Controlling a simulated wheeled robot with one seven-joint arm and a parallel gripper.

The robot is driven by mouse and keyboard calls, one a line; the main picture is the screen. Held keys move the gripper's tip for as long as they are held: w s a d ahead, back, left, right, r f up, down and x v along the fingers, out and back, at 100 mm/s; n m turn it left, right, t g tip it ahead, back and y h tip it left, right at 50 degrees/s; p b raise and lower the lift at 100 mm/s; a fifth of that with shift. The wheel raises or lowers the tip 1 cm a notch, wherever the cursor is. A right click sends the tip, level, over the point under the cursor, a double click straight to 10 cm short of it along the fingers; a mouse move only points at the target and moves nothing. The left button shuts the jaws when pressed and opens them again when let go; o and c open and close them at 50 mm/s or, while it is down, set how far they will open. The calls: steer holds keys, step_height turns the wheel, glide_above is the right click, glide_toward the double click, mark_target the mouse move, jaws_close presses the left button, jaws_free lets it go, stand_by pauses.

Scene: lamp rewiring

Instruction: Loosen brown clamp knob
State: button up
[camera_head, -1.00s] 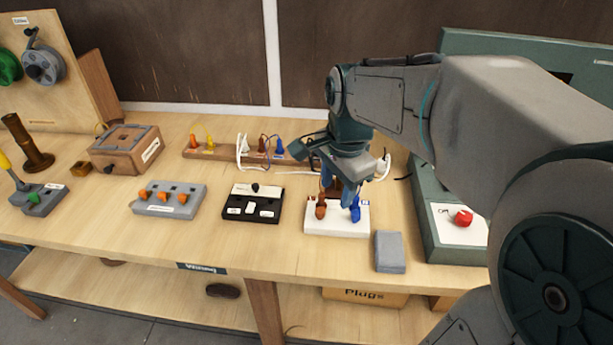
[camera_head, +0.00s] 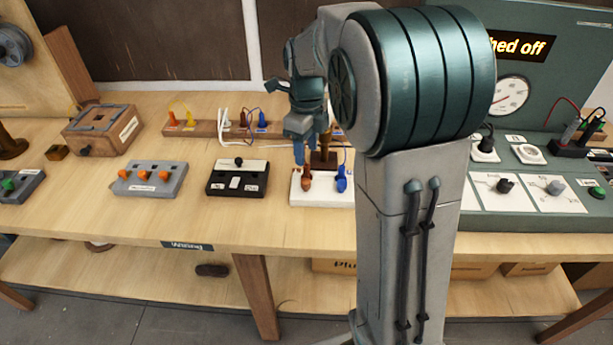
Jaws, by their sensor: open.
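A white terminal block (camera_head: 320,200) sits near the front of the bench, partly hidden by my arm. The brown clamp knob (camera_head: 307,182) stands on its left side and a blue clamp knob (camera_head: 341,179) on its right. My gripper (camera_head: 309,152) is above and slightly behind the block, with its blue fingers pointing down. It appears empty. One finger ends a little above the brown knob, and a visible gap separates them. Whether the fingers line up with the knob is hard to tell from this angle.
A black switch box (camera_head: 238,179) and a grey block with orange levers (camera_head: 150,180) stand to the left. A wooden rack with plugs and leads (camera_head: 215,129) is behind. A green test panel (camera_head: 540,110) fills the right. My arm blocks the middle right.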

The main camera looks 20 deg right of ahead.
mark_target(307, 181)
step_height(307, 181, down, 9)
steer(key=shift+f, duration=0.2)
jaws_close()
